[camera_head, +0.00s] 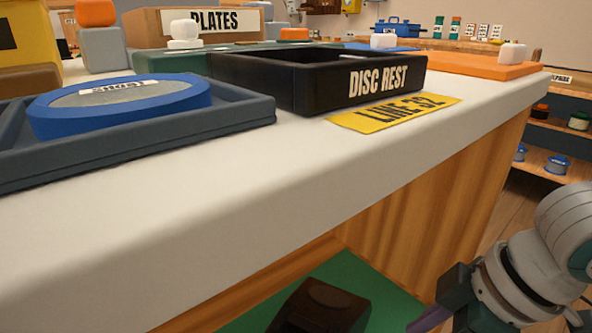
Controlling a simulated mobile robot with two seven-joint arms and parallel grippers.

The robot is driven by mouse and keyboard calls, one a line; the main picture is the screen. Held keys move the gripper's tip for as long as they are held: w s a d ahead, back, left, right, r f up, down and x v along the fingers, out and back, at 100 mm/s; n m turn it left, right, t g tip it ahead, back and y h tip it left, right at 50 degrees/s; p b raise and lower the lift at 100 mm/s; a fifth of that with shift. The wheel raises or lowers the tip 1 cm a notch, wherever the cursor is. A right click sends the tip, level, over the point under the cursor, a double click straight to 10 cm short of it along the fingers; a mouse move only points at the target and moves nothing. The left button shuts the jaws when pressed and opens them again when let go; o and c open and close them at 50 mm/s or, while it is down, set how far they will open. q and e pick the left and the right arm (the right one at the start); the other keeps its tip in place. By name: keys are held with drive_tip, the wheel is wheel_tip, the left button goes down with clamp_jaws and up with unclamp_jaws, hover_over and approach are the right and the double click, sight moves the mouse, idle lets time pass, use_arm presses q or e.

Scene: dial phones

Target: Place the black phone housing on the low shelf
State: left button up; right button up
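A black phone housing (325,306) sits on a green surface (378,297) low down under the counter, at the bottom of the head view. Its lower part is cut off by the picture edge. My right gripper (433,314) is at the lower right, to the right of the housing and apart from it in the picture. Only part of its fingers shows, so I cannot tell how far they are parted. My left gripper is out of view.
The white counter (330,165) overhangs the low space. On it stand a blue tray (245,112) with a blue disc (125,100), a black "DISC REST" tray (300,88) and a yellow "LINE 32" label (440,103). Wooden floor (525,205) shows at right.

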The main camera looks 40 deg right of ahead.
drive_tip(key=s+a+r, duration=0.2)
drive_tip(key=a, duration=0.8)
drive_tip(key=s+r+m+h, duration=0.1)
drive_tip(key=s+d+r+m, duration=0.1)
drive_tip(key=r+m, duration=0.1)
drive_tip(key=shift+s+d+r+h, duration=0.15)
drive_tip(key=shift+s+r+h, duration=0.15)
drive_tip(key=shift+s+h, duration=0.1)
